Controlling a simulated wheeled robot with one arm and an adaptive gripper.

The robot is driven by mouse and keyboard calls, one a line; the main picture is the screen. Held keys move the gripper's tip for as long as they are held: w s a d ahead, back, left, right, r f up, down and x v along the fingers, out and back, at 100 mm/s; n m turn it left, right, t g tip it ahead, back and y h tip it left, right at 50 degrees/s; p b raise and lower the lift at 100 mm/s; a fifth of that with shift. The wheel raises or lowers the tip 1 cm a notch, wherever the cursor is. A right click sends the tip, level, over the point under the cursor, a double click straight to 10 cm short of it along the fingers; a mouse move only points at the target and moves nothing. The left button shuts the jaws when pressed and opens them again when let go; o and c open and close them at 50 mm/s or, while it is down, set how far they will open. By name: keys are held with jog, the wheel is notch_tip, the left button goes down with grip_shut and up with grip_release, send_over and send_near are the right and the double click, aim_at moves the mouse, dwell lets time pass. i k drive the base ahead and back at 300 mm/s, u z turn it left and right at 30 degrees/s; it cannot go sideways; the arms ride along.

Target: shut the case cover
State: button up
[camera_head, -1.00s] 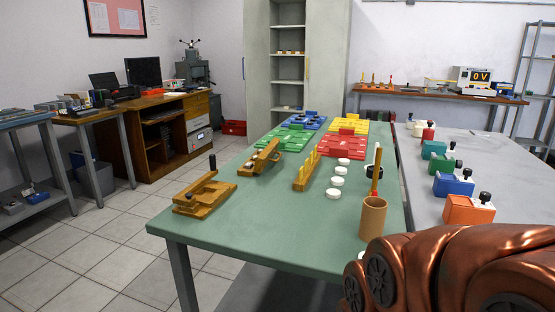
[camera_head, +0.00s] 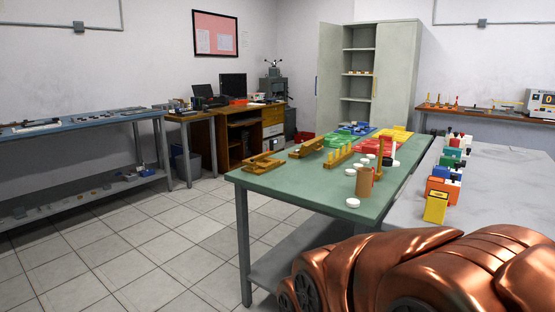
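I cannot pick out a case with a cover for certain. At the far end of the green table (camera_head: 297,184) are flat red (camera_head: 370,147), green (camera_head: 343,140), yellow (camera_head: 397,134) and blue (camera_head: 356,130) pieces with parts on them, too small to tell whether any is a lidded case. A row of small coloured blocks with dark knobs stands on the grey table at right, with a yellow block (camera_head: 436,208) nearest. My gripper is not in view.
The green table also holds wooden fixtures (camera_head: 262,165), a brown cup (camera_head: 364,182) and white discs (camera_head: 353,203). A blue-topped workbench (camera_head: 85,120) stands at left and an open cabinet (camera_head: 397,75) at the back. The tiled floor (camera_head: 165,240) between is clear. My copper-coloured body part covers the lower right.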

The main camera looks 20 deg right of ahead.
aim_at(313, 145)
jog(key=u, duration=0.8)
jog(key=i, duration=1.55)
jog(key=z, duration=1.05)
jog(key=i, duration=0.65)
jog(key=z, duration=0.85)
